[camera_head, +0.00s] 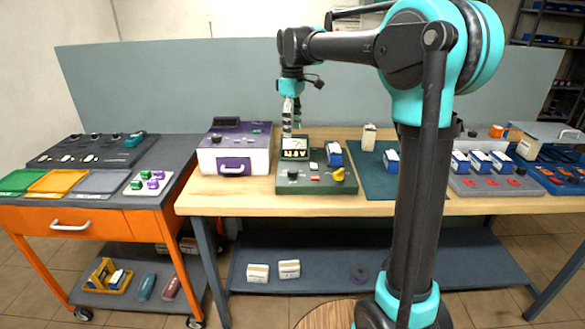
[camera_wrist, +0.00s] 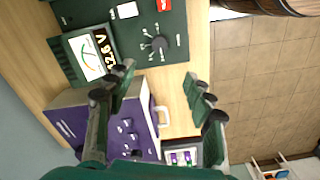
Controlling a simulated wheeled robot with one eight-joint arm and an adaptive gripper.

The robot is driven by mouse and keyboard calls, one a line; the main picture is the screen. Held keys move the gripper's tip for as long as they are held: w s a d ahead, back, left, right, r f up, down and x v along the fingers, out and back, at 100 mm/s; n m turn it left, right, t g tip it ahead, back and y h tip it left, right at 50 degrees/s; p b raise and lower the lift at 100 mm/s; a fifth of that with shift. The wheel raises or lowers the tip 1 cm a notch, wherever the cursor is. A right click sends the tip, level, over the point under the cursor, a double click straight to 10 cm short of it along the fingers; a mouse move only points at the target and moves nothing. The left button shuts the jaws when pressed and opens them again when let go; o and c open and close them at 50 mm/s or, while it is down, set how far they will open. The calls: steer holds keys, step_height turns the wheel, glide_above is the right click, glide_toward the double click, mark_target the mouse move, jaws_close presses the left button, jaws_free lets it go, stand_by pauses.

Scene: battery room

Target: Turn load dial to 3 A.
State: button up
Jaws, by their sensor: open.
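The green load tester (camera_head: 318,184) stands on the wooden bench, with a meter (camera_head: 295,146) on top. The black load dial (camera_head: 293,174) is on its left part. In the wrist view the dial (camera_wrist: 158,44) has tick marks around it; its setting is too small to read. The meter (camera_wrist: 92,56) shows a needle scale and "12.6 V". My gripper (camera_head: 289,125) points down behind the meter, above and apart from the dial. In the wrist view my gripper's (camera_wrist: 160,77) two fingers are apart with nothing between them.
A purple and white box (camera_head: 234,158) with a handle stands left of the tester. A blue and white battery (camera_head: 334,154) and a yellow part (camera_head: 339,174) are at the tester's right. A blue-green mat (camera_head: 374,180) lies further right. An orange cart (camera_head: 88,222) stands left.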

mark_target(292, 170)
step_height(292, 170, down, 15)
steer(key=shift+f, duration=0.2)
steer(key=shift+c, duration=0.2)
steer(key=c, duration=1.1)
